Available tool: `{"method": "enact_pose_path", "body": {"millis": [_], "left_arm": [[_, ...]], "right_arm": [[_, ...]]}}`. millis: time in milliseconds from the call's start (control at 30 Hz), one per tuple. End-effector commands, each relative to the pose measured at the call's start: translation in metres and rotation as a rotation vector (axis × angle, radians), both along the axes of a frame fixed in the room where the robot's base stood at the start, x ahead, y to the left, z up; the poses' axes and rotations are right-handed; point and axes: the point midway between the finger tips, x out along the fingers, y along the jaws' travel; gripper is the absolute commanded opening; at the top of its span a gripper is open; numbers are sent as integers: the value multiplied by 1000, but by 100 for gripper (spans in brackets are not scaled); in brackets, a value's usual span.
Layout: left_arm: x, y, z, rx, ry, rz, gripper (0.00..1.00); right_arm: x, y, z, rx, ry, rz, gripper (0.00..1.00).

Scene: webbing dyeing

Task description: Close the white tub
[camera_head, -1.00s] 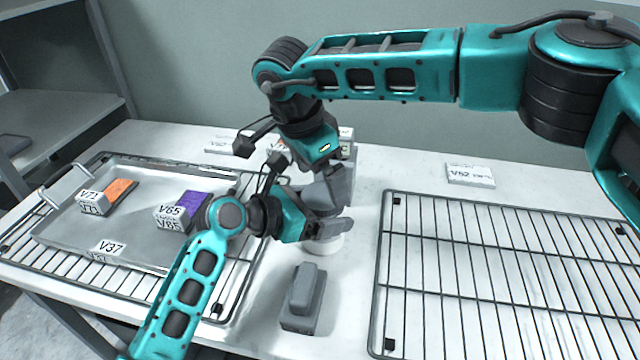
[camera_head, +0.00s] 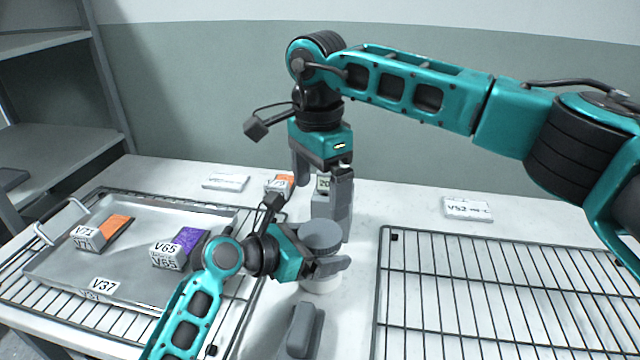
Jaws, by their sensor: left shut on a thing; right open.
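The white tub (camera_head: 320,284) stands upright on the table in the middle, mostly hidden by my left gripper. A round grey lid (camera_head: 321,236) sits level on its top; the seam between them is hidden by the gripper fingers. My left gripper (camera_head: 328,265) is shut on the tub's side, just below the lid. My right gripper (camera_head: 321,178) is open and empty above the lid, pointing down, clear of it.
A metal tray (camera_head: 135,270) with labelled orange and purple blocks lies on a rack at left. An empty wire rack (camera_head: 500,290) is at right. A grey block (camera_head: 300,330) lies in front of the tub, and a grey labelled box (camera_head: 344,208) stands behind it.

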Motion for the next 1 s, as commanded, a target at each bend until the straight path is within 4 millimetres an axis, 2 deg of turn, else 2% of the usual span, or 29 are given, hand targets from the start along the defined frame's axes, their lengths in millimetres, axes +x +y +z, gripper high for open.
{"method": "enact_pose_path", "body": {"millis": [467, 567, 833, 1000], "left_arm": [[0, 0, 1, -1, -1, 0, 7], [0, 0, 1, -1, -1, 0, 7], [0, 0, 1, -2, -1, 0, 7], [0, 0, 1, -2, -1, 0, 7]], "right_arm": [[1, -1, -2, 12, 9, -1, 100], [0, -2, -12, 11, 9, -1, 100], [0, -2, -55, 11, 11, -1, 100], [0, -2, -73, 11, 9, -1, 100]]}}
